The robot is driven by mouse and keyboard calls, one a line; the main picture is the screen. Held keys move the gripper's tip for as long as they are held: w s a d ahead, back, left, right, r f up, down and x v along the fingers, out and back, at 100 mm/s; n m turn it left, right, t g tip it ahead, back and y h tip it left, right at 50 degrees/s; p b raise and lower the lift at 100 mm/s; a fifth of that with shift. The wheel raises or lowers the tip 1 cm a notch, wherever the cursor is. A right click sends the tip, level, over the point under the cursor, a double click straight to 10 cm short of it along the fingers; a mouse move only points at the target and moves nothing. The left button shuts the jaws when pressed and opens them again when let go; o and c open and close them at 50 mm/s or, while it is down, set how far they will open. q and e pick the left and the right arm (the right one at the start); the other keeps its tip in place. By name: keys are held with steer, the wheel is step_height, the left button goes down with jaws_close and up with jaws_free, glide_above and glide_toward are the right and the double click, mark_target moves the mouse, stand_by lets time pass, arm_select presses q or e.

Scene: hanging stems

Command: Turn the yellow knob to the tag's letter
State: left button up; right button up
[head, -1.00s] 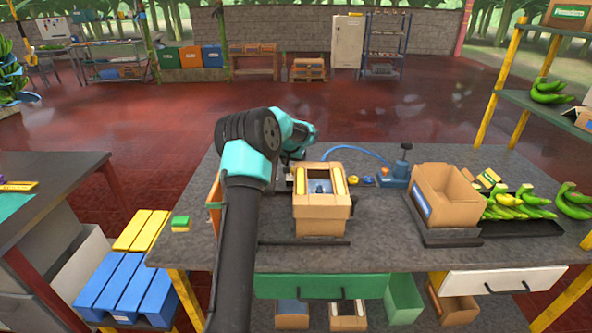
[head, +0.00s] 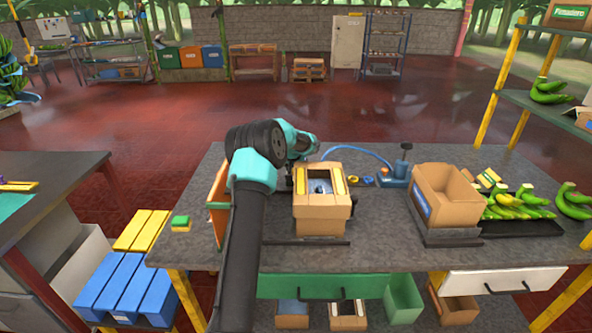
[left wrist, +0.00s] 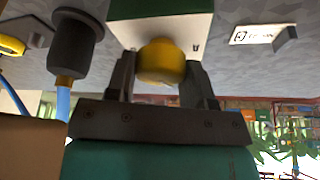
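The yellow knob (left wrist: 160,62) sticks out of a green and white box (left wrist: 160,22) in the left wrist view. My left gripper (left wrist: 161,75) has one dark finger on each side of the knob, very close to it. I cannot tell whether the fingers press on it. A white tag (left wrist: 262,34) with a dark mark lies to the right of the box; its letter is too small to read. In the head view my left arm hides the gripper and the knob. My right gripper is not in view.
A cardboard box (head: 320,222) stands just right of my left arm on the grey workbench (head: 385,238). Farther right are a blue device with a hose (head: 398,175), an open carton (head: 448,203) and bananas on a black tray (head: 548,228). A dark round part (left wrist: 76,38) is left of the knob.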

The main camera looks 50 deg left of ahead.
arm_select(q)
steer(key=c, duration=0.3)
steer(key=shift+m, duration=0.4)
steer(key=shift+a+m+t+h, duration=0.1)
steer(key=shift+m+t+h, duration=0.35)
steer(key=shift+m, duration=0.95)
steer(key=shift+m+h, duration=0.85)
steer(key=shift+m, duration=0.85)
steer(key=shift+g, duration=0.25)
steer(key=o, duration=0.9)
